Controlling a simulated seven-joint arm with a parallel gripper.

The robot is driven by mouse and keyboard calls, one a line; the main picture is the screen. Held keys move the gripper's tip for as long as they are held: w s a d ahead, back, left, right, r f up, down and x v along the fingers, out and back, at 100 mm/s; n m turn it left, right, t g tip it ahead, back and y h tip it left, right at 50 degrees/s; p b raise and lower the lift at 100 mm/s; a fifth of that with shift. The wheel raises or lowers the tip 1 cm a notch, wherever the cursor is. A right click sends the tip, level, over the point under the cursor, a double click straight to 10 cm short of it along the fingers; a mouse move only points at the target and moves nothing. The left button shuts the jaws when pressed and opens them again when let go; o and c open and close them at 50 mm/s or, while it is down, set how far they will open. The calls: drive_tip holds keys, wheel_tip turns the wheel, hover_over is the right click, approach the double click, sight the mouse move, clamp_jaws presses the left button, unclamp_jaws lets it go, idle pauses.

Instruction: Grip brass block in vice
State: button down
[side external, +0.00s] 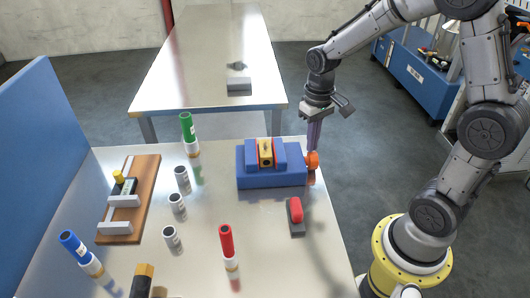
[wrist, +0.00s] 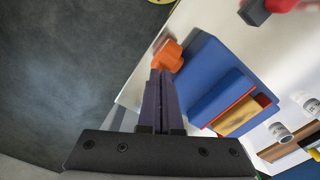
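The blue vice (side external: 272,179) stands near the table's right edge, with an orange handle (side external: 312,160) on its right side. The brass block (side external: 265,154) sits upright between the vice's orange-lined jaws; any small gap at the jaws is too fine to tell. In the wrist view the brass block (wrist: 236,116) also shows between the jaws of the vice (wrist: 205,75). My gripper (side external: 313,148) points down at the handle, its purple fingers together. In the wrist view the fingertips (wrist: 159,74) meet the handle (wrist: 167,55); nothing clearly shows between them.
A red-handled tool (side external: 296,213) lies in front of the vice. A wooden board with fixtures (side external: 141,195) lies farther left. A blue panel (side external: 40,160) borders the table.

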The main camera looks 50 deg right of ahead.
drive_tip(key=shift+r, duration=0.1)
drive_tip(key=shift+r, duration=0.8)
drive_tip(key=shift+s+a, duration=0.1)
drive_tip(key=shift+s+a, duration=0.85)
drive_tip(key=shift+f, duration=0.95)
drive_tip(key=shift+w+d+f, duration=0.15)
drive_tip(key=shift+w+d, duration=0.1)
drive_tip(key=shift+d, duration=0.05)
idle(0.9)
drive_tip(key=shift+w+d+r, duration=0.2)
drive_tip(key=shift+w+d, duration=0.45)
drive_tip(key=shift+w, duration=0.05)
idle(1.2)
drive_tip(key=shift+r, duration=0.1)
